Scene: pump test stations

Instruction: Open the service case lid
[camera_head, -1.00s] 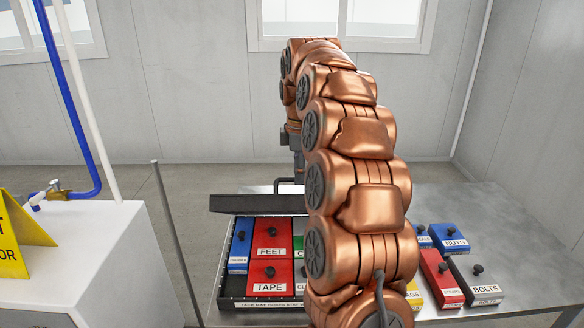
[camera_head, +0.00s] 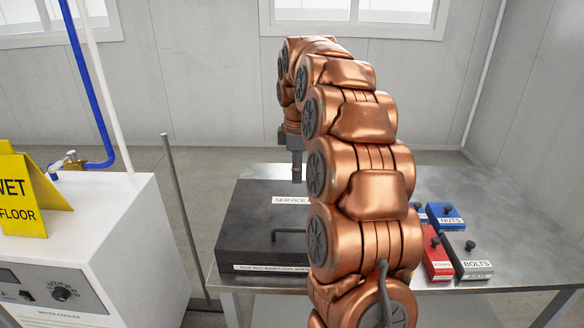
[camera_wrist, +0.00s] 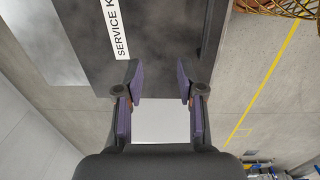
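The service case (camera_head: 250,250) sits on the metal table. Its dark grey lid (camera_head: 245,210) is down over the case and hides the compartments. A white SERVICE label and a dark bar handle (camera_head: 290,233) show on the lid, both partly covered by my arm. My gripper (camera_head: 297,175) points down at the lid's far side in the head view. In the wrist view my gripper (camera_wrist: 160,80) is open, with nothing between its fingers. The lid (camera_wrist: 80,50) fills the upper left there, and its label lies beside the left finger.
Blue NUTS (camera_head: 444,215), red (camera_head: 437,258) and grey BOLTS (camera_head: 470,255) boxes lie on the table (camera_head: 520,240) right of my arm. A white cooler unit (camera_head: 110,235) with a yellow wet floor sign (camera_head: 25,195) stands left. A thin post (camera_head: 183,210) stands between cooler and table.

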